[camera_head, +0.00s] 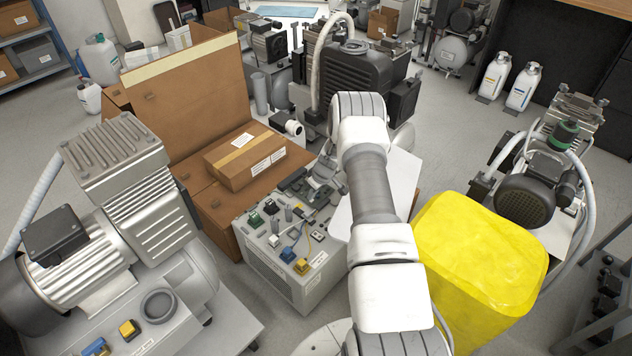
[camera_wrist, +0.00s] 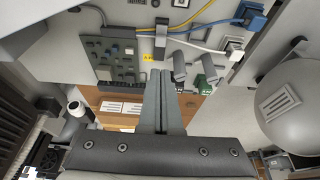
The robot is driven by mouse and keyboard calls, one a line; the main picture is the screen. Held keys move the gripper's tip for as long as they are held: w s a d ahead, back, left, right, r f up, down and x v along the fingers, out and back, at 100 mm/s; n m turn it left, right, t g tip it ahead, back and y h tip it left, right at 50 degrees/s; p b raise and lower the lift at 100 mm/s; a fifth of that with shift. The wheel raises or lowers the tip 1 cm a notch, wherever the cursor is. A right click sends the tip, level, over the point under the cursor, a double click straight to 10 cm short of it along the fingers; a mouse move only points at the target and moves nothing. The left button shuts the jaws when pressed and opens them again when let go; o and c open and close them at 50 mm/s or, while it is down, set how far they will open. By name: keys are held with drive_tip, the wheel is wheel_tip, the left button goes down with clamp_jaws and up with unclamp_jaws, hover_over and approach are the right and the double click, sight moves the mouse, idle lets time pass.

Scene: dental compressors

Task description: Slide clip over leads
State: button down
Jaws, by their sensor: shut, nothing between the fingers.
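In the wrist view my gripper (camera_wrist: 160,77) is shut and empty, its two grey fingers together. Just beyond the fingertips stands a narrow dark grey upright piece (camera_wrist: 160,38), which may be the clip; I cannot tell whether it touches the fingers. A blue lead (camera_wrist: 205,22), a yellow lead (camera_wrist: 196,13) and a white lead (camera_wrist: 196,43) run over the pale panel (camera_wrist: 135,14). They seem to meet the upright piece, but I cannot tell whether it covers them. In the head view the open control box (camera_head: 285,268) holds small parts, and my arm hides part of it.
A brown carton (camera_head: 245,158) lies behind the control box. A silver compressor (camera_head: 125,200) stands left, and a yellow bin (camera_head: 480,255) stands right of my arm.

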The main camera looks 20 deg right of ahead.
drive_tip(key=p+v, duration=0.1)
drive_tip(key=v, duration=0.4)
drive_tip(key=shift+r, duration=0.2)
